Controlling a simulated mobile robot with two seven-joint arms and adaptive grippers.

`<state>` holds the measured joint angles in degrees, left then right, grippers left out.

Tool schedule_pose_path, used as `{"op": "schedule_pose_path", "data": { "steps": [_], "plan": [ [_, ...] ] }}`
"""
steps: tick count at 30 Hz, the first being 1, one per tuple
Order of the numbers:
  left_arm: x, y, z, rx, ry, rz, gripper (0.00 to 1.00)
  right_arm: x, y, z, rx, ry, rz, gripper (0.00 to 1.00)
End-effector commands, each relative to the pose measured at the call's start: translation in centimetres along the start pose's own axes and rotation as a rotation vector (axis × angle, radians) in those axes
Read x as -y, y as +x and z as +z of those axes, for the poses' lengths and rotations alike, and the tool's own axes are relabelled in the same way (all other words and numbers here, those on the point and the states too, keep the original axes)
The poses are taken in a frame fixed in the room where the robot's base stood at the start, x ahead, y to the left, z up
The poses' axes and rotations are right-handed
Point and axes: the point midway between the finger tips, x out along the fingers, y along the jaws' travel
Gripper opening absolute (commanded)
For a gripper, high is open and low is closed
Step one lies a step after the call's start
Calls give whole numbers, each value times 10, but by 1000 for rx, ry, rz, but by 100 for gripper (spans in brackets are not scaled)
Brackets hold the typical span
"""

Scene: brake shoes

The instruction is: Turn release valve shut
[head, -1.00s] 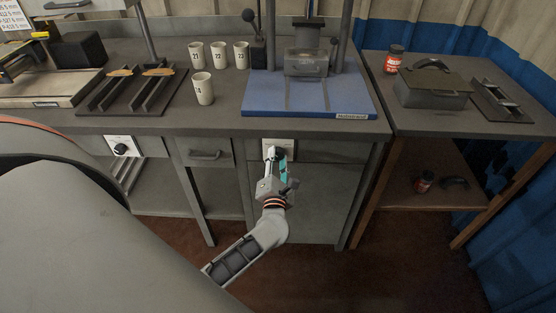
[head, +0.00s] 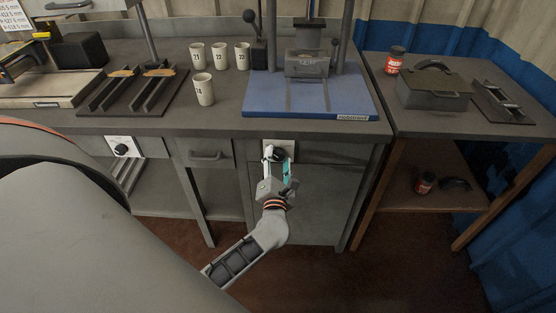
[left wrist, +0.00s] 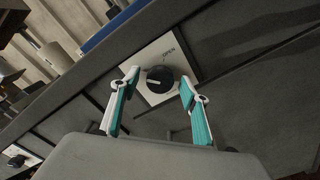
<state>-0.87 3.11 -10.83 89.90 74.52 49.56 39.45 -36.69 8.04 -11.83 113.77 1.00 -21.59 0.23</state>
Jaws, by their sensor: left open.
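The release valve (head: 279,153) is a black round knob on a white plate on the front of the bench, below the blue press base. In the left wrist view the knob (left wrist: 160,80) shows between my fingers, with the word "OPEN" on its plate. A light mark runs across the knob's face. My left gripper (head: 278,158) is in front of the knob, its white and teal fingers apart on either side of it. In the left wrist view the gripper (left wrist: 158,92) is open; I cannot tell whether a finger touches the knob. My right gripper is not in view.
A second black knob on a white plate (head: 121,148) is further left on the bench front. A drawer handle (head: 205,155) lies between them. The blue press base (head: 262,101) is on the bench top above. A side table (head: 430,124) stands to the right.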

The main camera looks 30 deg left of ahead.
Motion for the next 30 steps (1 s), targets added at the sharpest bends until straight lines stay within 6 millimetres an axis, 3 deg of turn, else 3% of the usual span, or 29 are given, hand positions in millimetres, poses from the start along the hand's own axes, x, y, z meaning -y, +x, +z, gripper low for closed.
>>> {"op": "schedule_pose_path", "data": {
  "steps": [8, 21, 30],
  "plan": [
    [1, -23, 0, -1, 0, -3, 45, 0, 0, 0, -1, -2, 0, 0],
    [1, -105, -1, -2, 0, -2, 45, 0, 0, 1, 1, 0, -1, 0],
    [0, -120, 0, 0, 0, 0, 45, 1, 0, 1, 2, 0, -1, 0]
  ]
}}
